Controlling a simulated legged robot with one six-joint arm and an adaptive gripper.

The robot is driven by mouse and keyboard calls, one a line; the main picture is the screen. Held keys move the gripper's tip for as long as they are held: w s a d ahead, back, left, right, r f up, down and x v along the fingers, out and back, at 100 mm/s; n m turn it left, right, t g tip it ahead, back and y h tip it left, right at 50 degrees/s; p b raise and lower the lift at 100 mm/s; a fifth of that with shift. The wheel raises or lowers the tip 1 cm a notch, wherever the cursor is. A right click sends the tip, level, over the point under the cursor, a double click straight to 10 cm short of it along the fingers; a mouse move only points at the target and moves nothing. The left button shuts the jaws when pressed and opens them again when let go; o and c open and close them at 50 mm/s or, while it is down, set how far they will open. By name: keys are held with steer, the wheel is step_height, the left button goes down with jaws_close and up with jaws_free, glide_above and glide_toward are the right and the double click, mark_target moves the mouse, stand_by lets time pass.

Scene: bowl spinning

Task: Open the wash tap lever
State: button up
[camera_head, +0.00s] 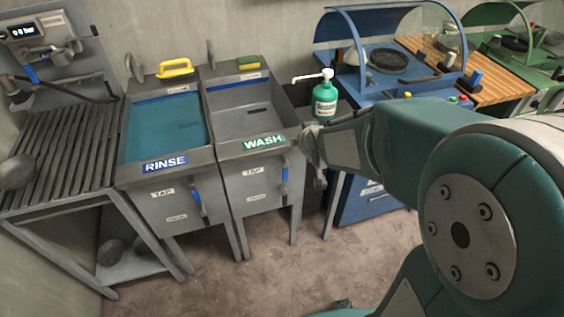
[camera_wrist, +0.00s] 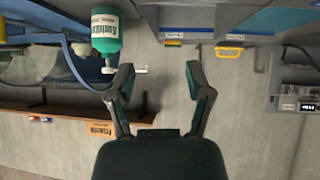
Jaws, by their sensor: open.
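The wash sink (camera_head: 262,160) is a grey metal basin with a green WASH label. Its tap lever (camera_head: 284,180) has a blue handle and hangs on the right of the front panel beside a TAP label. My gripper (camera_head: 312,158) is just right of the wash sink's front right corner, close to the lever but apart from it; my arm reaches in from the right. In the wrist view, which looks upside down, my gripper (camera_wrist: 160,76) is open with nothing between the fingers. The wash lever does not show there.
Left of the wash sink is the rinse sink (camera_head: 165,165), holding blue water, with its own blue-handled lever (camera_head: 197,200). A green soap bottle (camera_head: 325,98) stands behind my gripper, near a blue machine (camera_head: 388,62). A slatted rack (camera_head: 55,150) is at left. Floor in front is clear.

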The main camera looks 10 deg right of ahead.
steer(key=w+f+t, duration=0.2)
steer(key=w+f, duration=0.4)
steer(key=f, duration=0.1)
steer(key=t+y, duration=0.2)
steer(key=t, duration=0.4)
glide_toward(286, 173)
steer(key=w, duration=0.7)
steer(key=w+a, duration=0.1)
steer(key=w, duration=0.2)
steer(key=shift+w+r, duration=0.1)
steer(key=shift+w, duration=0.25)
jaws_close()
